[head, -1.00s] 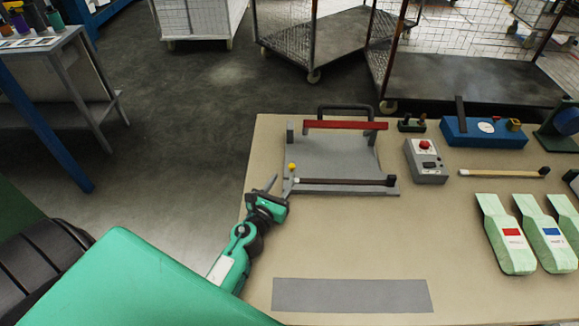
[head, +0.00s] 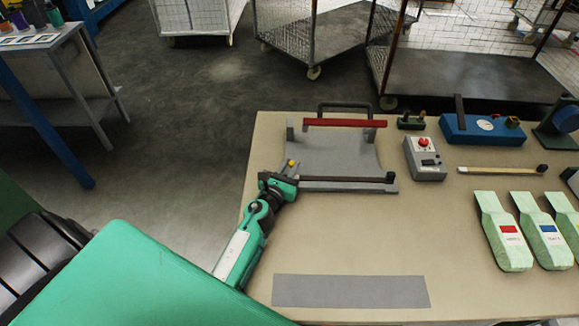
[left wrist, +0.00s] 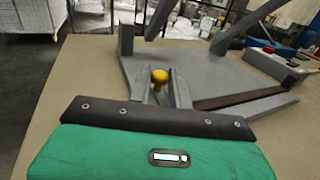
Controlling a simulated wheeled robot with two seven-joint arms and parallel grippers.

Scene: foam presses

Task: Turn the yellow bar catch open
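The yellow bar catch (head: 291,163) has a small round yellow knob and stands at the left end of the dark bar of a grey press (head: 330,158). In the left wrist view the yellow knob (left wrist: 160,76) shows just beyond and between the fingertips. My left gripper (head: 286,178) is right at the catch, at the press's front left corner. Its two fingers (left wrist: 158,84) stand apart with the catch between them; I cannot tell whether either finger touches it. The catch's lower part is mostly hidden by the gripper. My right gripper is not in view.
A dark bar (head: 345,179) runs along the press's front and a red bar (head: 345,122) along its back. A grey control box (head: 425,158) and several green foam pieces (head: 502,231) lie to the right. The table front is clear around a grey strip (head: 350,291).

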